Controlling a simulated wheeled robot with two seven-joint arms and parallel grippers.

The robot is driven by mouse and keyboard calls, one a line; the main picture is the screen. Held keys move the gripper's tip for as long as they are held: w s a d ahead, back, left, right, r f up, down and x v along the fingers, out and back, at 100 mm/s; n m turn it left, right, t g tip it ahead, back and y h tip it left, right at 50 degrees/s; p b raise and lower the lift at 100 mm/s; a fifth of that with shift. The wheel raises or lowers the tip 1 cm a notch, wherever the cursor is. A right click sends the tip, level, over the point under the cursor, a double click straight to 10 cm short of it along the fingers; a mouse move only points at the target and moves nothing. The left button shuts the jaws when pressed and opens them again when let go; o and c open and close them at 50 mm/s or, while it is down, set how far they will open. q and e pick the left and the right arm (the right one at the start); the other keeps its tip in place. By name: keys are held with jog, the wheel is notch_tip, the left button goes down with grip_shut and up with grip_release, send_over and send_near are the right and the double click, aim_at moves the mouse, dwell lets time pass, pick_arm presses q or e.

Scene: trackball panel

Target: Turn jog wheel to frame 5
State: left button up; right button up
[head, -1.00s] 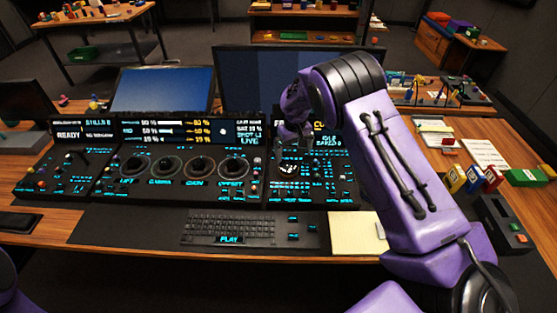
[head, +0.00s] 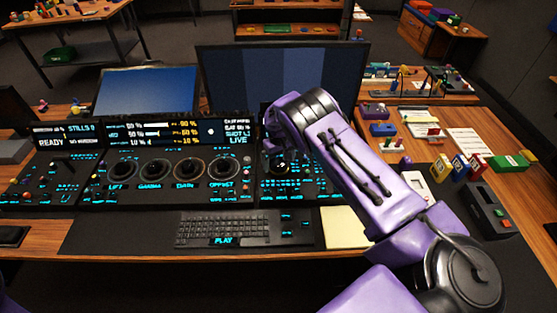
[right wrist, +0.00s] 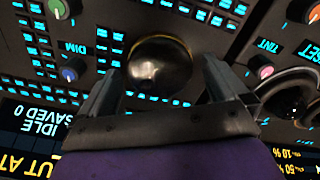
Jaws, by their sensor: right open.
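The jog wheel (right wrist: 160,65) appears in the right wrist view as a dark, glossy round dome with a gold-tinted rim, set among small lit cyan keys. My right gripper (right wrist: 160,88) is open, with one finger on each side of the dome's near part. I cannot tell whether the fingers touch it. In the head view a shiny round part (head: 281,164) shows on the right section of the panel, beside my right gripper (head: 272,150), which is mostly hidden by my arm. The frame readout is not legible; a display (right wrist: 30,125) reads "IDLE SAVED 0". My left gripper is not in view.
Colored knobs (right wrist: 72,68) stand near the wheel. Several larger trackballs (head: 157,168) line the panel to the left. A keyboard (head: 228,229) lies in front, and a large monitor (head: 280,75) stands behind. Boxes (head: 470,168) and a black device (head: 488,208) are at the right.

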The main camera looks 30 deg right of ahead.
jog(key=shift+s+r, duration=0.1)
jog(key=c, duration=1)
